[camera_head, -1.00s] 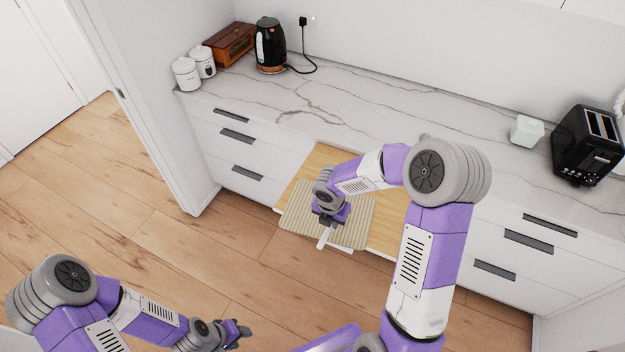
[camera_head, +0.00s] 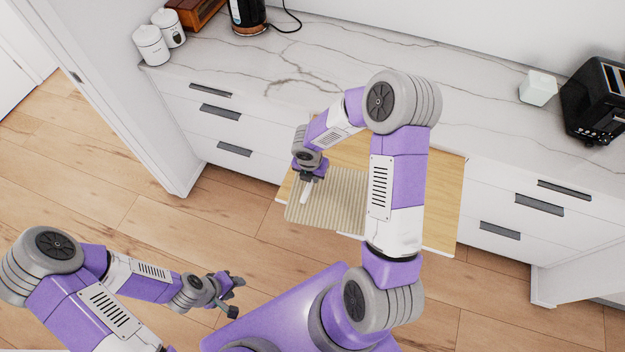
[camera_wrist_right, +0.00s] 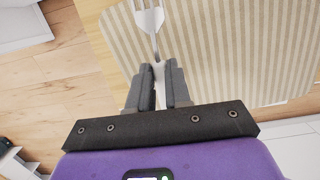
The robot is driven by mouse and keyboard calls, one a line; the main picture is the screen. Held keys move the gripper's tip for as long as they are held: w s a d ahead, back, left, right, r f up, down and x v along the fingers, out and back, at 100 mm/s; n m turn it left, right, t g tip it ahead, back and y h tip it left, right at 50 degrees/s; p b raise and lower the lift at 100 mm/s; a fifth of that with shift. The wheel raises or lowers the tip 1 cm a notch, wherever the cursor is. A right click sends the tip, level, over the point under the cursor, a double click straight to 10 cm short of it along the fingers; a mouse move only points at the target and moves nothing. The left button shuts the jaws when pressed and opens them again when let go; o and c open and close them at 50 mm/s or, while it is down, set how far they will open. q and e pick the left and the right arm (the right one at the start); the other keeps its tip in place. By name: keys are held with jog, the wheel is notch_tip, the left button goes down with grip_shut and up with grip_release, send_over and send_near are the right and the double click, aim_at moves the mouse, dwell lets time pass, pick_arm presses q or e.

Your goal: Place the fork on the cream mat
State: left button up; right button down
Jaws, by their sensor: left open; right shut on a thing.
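The cream mat (camera_head: 340,205) is striped and lies on a wooden pull-out board in front of the counter; it also fills much of the right wrist view (camera_wrist_right: 240,50). My right gripper (camera_head: 305,183) is over the mat's left part. In the right wrist view my right gripper (camera_wrist_right: 159,90) is shut on the fork (camera_wrist_right: 151,22), whose tines point up in the picture, near the mat's left edge. In the head view the fork (camera_head: 305,194) shows as a pale strip below the gripper. Whether it touches the mat I cannot tell. My left gripper (camera_head: 232,295) is open and empty over the floor.
The wooden board (camera_head: 440,190) has bare room right of the mat. Behind it is the marble counter (camera_head: 400,80) with a black toaster (camera_head: 597,100), a white box (camera_head: 538,87), a kettle (camera_head: 248,15) and white canisters (camera_head: 151,45). Drawers stand on both sides.

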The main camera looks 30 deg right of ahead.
jog(key=shift+w+f+b, duration=0.1)
jog(key=shift+f+b, duration=0.2)
jog(key=shift+f, duration=1.15)
jog(key=shift+f, duration=0.1)
jog(key=c, duration=1.5)
grip_release()
jog(key=shift+f, duration=0.1)
jog(key=o, duration=0.4)
jog(key=shift+o, duration=0.2)
